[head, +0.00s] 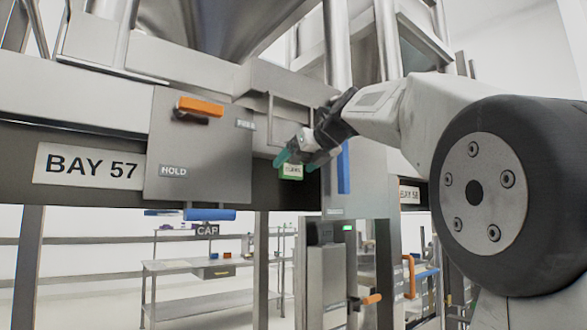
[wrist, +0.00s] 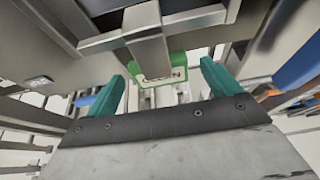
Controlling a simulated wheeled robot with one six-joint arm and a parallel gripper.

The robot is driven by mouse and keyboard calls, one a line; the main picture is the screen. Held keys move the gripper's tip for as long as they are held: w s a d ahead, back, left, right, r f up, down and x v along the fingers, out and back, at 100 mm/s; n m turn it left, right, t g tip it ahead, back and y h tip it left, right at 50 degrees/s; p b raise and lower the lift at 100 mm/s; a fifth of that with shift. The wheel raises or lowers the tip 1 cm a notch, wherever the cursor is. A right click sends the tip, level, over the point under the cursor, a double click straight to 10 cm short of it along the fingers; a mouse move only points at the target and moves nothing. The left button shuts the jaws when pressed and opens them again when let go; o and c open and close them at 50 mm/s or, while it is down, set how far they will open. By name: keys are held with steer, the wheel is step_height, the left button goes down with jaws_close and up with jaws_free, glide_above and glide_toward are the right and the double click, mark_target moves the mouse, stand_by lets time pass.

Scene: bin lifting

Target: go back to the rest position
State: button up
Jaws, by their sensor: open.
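My gripper (head: 300,158) is in front of the bay frame in the head view, its teal fingers spread apart. In the wrist view my gripper (wrist: 160,88) is open, with nothing held between its fingers. A green tag with a pale label (head: 291,170) is just beside the fingertips in the head view. In the wrist view the green tag (wrist: 172,72) shows beyond and between the fingers, below a grey metal bar (wrist: 147,30). I cannot tell whether a finger touches it. The lettering on the tag is only partly readable.
A HOLD panel (head: 190,150) with an orange handle (head: 200,106) stands left of the gripper. A blue vertical handle (head: 343,168) is close on its right. The BAY 57 sign (head: 88,165) is far left. A workbench (head: 205,268) stands behind, below the frame.

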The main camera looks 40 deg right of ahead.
steer(key=v, duration=0.5)
steer(key=s+a+f+n+g, duration=0.3)
steer(key=f+n, duration=0.6)
steer(key=f, duration=0.3)
steer(key=s+a+f+n+g, duration=0.2)
steer(key=s+f+n+g, duration=0.15)
steer(key=f+n, duration=0.75)
steer(key=s+a+f+n+g, duration=0.2)
steer(key=s+a+f+n, duration=0.2)
steer(key=s+f, duration=0.3)
steer(key=s+a+f+n+g, duration=0.2)
steer(key=s+a+f+n, duration=0.3)
steer(key=f, duration=0.5)
steer(key=s+a+f+n+g, duration=0.2)
steer(key=s+a+f+n, duration=0.3)
steer(key=s+f, duration=0.4)
steer(key=shift+f+n, duration=0.25)
steer(key=shift+n, duration=0.55)
